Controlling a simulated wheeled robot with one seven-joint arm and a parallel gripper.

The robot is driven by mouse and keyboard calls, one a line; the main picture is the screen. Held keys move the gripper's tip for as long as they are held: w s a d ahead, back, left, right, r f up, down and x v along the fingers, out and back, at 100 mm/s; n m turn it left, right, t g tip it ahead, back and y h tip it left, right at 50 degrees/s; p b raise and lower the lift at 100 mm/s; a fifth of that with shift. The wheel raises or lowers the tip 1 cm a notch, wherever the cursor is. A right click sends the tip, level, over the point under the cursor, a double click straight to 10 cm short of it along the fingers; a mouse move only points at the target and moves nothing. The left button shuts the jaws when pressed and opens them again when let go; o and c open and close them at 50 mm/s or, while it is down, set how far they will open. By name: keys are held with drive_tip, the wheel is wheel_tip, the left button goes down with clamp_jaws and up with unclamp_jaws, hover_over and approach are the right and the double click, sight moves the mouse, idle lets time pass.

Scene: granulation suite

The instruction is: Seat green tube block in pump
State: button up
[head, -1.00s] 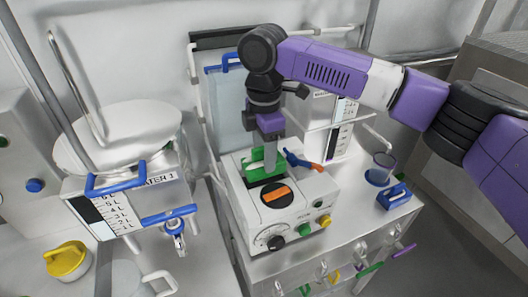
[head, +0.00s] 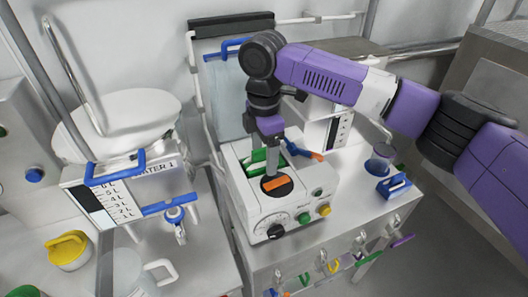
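The pump (head: 292,205) is a white box with a recess in its top, standing on the steel bench. The green tube block (head: 257,157) lies in the recess; my gripper partly hides it, so I cannot tell whether it is fully seated. A blue lever with an orange end (head: 303,151) stands raised at the recess's right.
A white vessel marked with litres (head: 125,190) is at the left, with a yellow-topped item (head: 66,248) below. Coloured clips hang along the bench front.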

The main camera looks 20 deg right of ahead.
sight(264, 148)
drive_tip(key=shift+r+b, duration=0.3)
drive_tip(key=shift+r, duration=3.6)
